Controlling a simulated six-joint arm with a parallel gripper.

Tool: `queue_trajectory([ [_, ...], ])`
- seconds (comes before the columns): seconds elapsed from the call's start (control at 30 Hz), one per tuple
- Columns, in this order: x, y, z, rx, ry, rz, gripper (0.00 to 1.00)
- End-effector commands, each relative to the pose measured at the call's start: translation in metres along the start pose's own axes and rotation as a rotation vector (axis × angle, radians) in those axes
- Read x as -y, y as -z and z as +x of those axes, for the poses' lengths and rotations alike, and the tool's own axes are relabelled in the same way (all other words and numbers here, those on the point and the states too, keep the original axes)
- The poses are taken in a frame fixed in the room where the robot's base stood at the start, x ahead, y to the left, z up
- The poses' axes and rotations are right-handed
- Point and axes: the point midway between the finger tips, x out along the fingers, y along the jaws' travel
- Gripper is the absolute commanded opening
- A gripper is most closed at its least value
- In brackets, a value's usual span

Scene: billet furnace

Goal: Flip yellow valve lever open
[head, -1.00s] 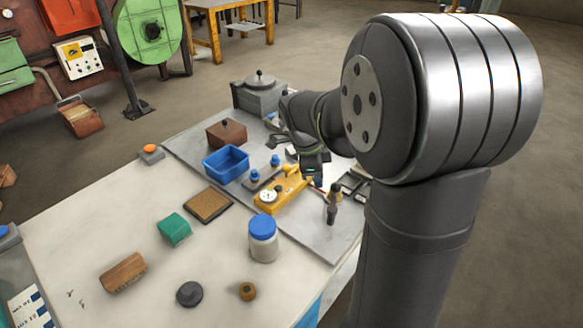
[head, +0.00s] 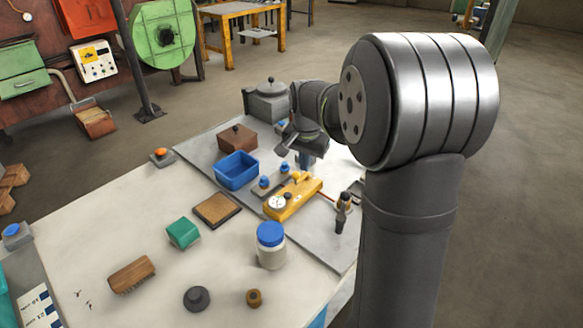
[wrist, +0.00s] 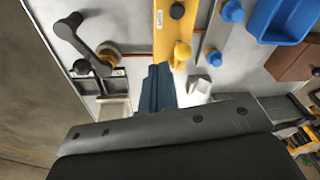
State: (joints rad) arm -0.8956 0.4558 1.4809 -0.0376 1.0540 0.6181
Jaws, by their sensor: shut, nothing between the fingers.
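The yellow block (head: 287,205) lies on the grey plate, with a round white gauge on its near end. A yellow lever (head: 301,179) sits on top of its far part. In the wrist view, the block (wrist: 168,32) runs down from the top edge, and the rounded yellow lever end (wrist: 182,51) shows just above the fingers. My gripper (head: 306,163) is above and beyond the block's far end. In the wrist view its blue-grey fingers (wrist: 157,82) are together and empty. They appear apart from the lever, but the exact gap is unclear.
A dark-handled brass valve (wrist: 103,65) stands beside the block. Blue knobs (wrist: 231,11) and a blue bin (head: 236,170) are on its other side. A blue-lidded jar (head: 271,246) stands nearer. The bench front has clear patches between loose items.

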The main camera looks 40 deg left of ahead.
Motion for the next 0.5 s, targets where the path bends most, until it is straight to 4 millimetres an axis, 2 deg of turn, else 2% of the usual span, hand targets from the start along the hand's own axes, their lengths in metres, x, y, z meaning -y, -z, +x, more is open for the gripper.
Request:
queue_trajectory([
  [0.5, 0.048, 0.032, -0.006, -0.06, 0.145, -0.748, 0.0],
])
